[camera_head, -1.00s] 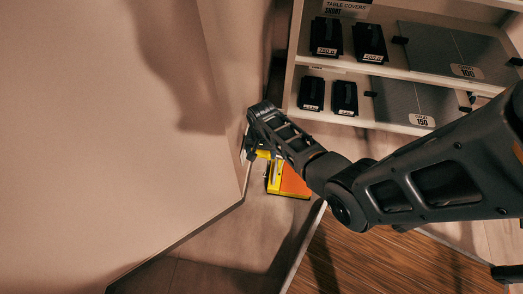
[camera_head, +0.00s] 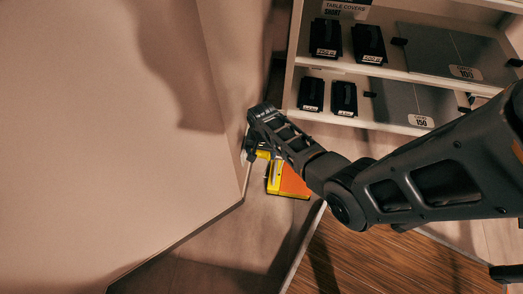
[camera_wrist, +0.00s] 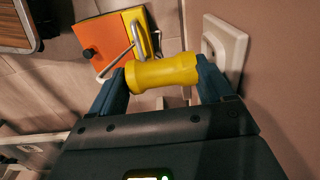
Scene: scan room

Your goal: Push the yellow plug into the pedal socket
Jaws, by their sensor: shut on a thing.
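An orange and yellow pedal unit (camera_head: 292,184) lies on the floor just right of and below the gripper. In the wrist view the pedal unit (camera_wrist: 104,30) shows a dark knob and a bent metal bar, beyond the plug. I cannot make out a socket opening.
A pale square plate (camera_wrist: 235,42) is on the wall close to the right finger. The beige wall (camera_head: 110,120) fills the left. A shelf unit (camera_head: 385,68) with black boxes and grey panels stands behind.

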